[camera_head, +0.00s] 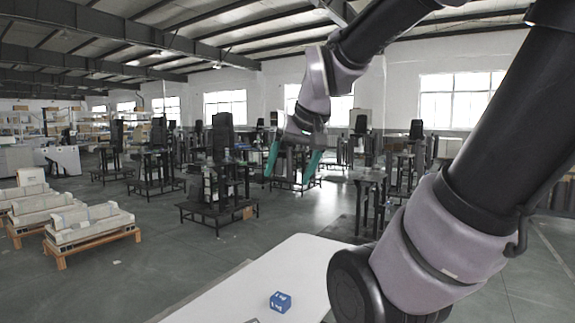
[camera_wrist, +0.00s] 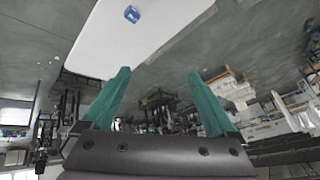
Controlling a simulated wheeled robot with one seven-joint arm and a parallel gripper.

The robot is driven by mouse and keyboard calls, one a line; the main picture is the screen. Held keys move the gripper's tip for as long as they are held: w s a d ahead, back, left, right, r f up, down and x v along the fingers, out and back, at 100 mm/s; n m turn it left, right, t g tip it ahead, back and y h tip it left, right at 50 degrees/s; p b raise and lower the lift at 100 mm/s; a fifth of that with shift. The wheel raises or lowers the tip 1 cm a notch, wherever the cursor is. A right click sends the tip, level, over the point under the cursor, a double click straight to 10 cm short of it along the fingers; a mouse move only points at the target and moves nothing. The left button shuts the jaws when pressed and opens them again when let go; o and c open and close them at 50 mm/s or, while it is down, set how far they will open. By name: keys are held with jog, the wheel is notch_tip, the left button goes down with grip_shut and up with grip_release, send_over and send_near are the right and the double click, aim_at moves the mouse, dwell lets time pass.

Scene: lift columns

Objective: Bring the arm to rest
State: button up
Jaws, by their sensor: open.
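My gripper (camera_head: 292,160) is raised in the air at the upper middle of the head view, with its two green fingers apart and nothing between them. In the wrist view the same gripper (camera_wrist: 158,98) shows its green fingers spread wide. My arm runs in from the right side of the head view, bent, with grey and black links. A blue block with white marks (camera_head: 280,302) lies on the white table (camera_head: 245,290), well below and apart from the gripper. The block also shows in the wrist view (camera_wrist: 131,14), near the top on the white table (camera_wrist: 95,50).
Several black lift columns on stands (camera_head: 217,190) fill the hall floor behind the table. Pallets with pale blocks (camera_head: 88,226) stand at the left. Grey floor (camera_head: 150,260) lies open between the pallets and the table. The air around the gripper looks clear.

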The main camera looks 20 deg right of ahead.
jog(key=shift+s+a+r+m+y, duration=0.15)
jog(key=shift+s+a+r+y, duration=0.25)
jog(key=shift+s, duration=0.4)
jog(key=shift+s+a+r+m+y, duration=0.2)
jog(key=shift+s+a+r, duration=0.3)
jog(key=shift+s, duration=0.25)
jog(key=shift+t, duration=0.3)
